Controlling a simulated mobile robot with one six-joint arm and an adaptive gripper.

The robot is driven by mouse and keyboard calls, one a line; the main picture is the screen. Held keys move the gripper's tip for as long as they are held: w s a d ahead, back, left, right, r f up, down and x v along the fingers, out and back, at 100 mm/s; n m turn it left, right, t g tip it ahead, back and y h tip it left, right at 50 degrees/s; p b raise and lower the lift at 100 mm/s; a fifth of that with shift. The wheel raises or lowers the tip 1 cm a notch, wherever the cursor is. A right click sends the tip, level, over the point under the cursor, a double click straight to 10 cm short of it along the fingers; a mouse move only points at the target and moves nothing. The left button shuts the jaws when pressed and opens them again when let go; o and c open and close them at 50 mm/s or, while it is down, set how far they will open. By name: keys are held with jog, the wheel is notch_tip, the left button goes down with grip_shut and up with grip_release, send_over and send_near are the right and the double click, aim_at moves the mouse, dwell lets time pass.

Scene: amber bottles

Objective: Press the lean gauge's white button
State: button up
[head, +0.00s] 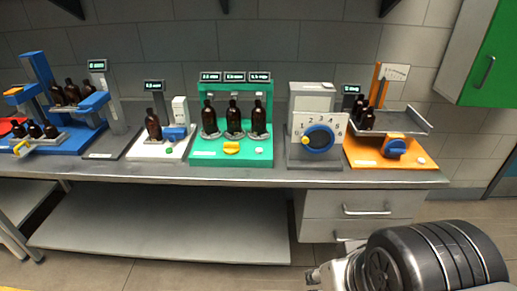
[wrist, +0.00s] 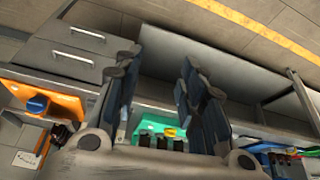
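The orange station (head: 367,157) at the right end of the bench looks like the lean gauge. It has a tilted grey tray with dark bottles, an upright orange post with a scale card (head: 396,72), and a blue knob (head: 395,147). A small white button (head: 421,161) sits on its base, right of the knob. In the wrist view the orange station (wrist: 62,104) shows upside down at the left; the button is not clear there. My gripper (wrist: 160,62) is open and empty, its fingers apart, away from the bench and in front of it.
A grey dial box (head: 316,160) stands just left of the orange station. Further left are a green station (head: 205,156) with its own white button, a white station and a blue one. Drawers (head: 335,203) are under the bench. A green cabinet (head: 485,58) hangs at upper right.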

grip_shut()
dwell(1.4)
